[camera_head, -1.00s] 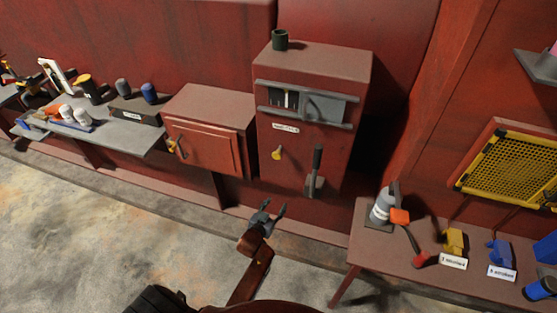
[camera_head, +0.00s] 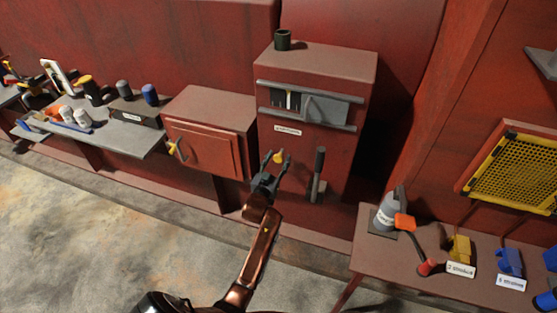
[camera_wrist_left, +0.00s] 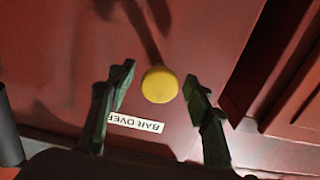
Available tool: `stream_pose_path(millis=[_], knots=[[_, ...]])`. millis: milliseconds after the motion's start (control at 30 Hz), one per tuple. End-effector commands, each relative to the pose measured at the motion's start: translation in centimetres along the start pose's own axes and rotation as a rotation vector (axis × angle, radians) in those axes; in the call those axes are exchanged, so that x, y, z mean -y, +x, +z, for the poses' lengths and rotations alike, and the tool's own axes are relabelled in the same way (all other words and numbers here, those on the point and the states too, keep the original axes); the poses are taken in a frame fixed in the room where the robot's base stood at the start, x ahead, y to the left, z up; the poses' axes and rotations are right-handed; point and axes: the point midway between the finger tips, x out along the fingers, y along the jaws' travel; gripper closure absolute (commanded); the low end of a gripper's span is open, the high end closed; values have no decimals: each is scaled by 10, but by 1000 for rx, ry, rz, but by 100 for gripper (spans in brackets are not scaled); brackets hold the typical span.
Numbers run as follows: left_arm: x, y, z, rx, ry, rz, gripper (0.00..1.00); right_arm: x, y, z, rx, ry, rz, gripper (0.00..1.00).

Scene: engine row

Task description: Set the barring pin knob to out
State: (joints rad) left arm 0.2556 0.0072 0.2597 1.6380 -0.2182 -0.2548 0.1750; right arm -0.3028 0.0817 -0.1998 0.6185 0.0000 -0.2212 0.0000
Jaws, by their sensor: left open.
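The yellow knob (camera_head: 279,157) sits on the front of the red cabinet (camera_head: 315,60). In the left wrist view the round yellow knob (camera_wrist_left: 160,85) lies between the two open fingers, a little nearer the right one, with gaps on both sides. My left gripper (camera_head: 272,161) is open and empty in front of the knob; it also shows in the left wrist view (camera_wrist_left: 157,88). A label reading "BAR OVER" (camera_wrist_left: 136,123), upside down and partly covered by a finger, is on the panel near the knob. My right gripper is not in view.
A dark lever (camera_head: 318,175) stands just right of the knob on the same cabinet. A slatted window with a sliding cover (camera_head: 325,108) is above. A smaller red box (camera_head: 208,145) stands to the left. A table (camera_head: 385,262) with a grey bottle (camera_head: 388,212) is at right.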

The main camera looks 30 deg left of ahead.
Motion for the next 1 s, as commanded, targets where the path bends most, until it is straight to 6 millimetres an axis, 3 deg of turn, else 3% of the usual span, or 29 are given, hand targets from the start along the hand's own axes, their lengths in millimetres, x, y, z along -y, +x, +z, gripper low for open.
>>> stream_pose_path(millis=[267, 900, 1000], knots=[[0, 2, 0, -1, 0, 0, 54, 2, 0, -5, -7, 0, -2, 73], [0, 2, 0, 0, -1, 0, 97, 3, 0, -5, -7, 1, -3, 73], [0, 2, 0, 0, -1, 0, 100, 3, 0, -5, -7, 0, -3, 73]])
